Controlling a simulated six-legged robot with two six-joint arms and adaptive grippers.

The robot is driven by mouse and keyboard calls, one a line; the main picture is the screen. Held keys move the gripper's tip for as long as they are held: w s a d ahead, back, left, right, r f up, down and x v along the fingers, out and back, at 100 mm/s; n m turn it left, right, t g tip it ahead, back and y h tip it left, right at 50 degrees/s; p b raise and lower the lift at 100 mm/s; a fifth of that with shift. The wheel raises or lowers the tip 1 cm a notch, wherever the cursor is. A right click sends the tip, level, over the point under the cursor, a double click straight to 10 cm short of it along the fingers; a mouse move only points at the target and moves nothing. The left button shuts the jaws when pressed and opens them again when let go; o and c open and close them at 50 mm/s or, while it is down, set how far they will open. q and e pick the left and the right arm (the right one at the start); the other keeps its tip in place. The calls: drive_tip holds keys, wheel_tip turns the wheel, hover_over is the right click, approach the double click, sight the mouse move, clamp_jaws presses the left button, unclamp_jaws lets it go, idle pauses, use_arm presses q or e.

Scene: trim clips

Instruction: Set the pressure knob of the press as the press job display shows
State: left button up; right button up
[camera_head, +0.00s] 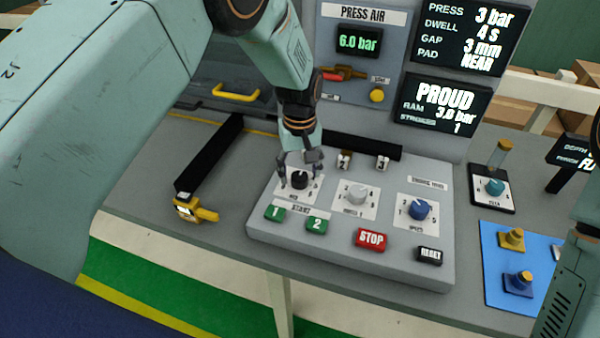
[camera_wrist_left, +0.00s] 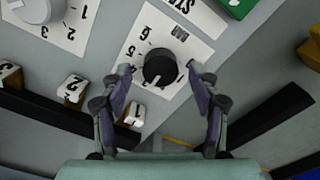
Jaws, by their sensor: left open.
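The black knob (camera_head: 299,181) sits on a white numbered plate at the left of the grey press panel; its label is too small to read. My left gripper (camera_head: 300,172) is open above it, one finger on each side. In the left wrist view the black knob (camera_wrist_left: 160,67) lies between and just beyond the open fingertips (camera_wrist_left: 160,72), with no clear contact. I cannot tell its exact setting. The job display (camera_head: 470,35) reads PRESS 3 bar, DWELL 4 s, GAP 3 mm, PAD NEAR. My right gripper is out of view.
A white knob (camera_head: 356,194) and a blue knob (camera_head: 420,209) stand to the right. Green start buttons (camera_head: 317,225), a red STOP button (camera_head: 370,239) and a black RESET button (camera_head: 429,255) line the panel front. A lower display (camera_head: 441,107) reads PROUD. A yellow-black tool (camera_head: 195,209) lies left.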

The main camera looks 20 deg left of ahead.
sight(300, 176)
use_arm(q)
wheel_tip(300, 176, up, 11)
drive_tip(key=shift+f, duration=0.15)
drive_tip(key=shift+f, duration=0.1)
idle(0.5)
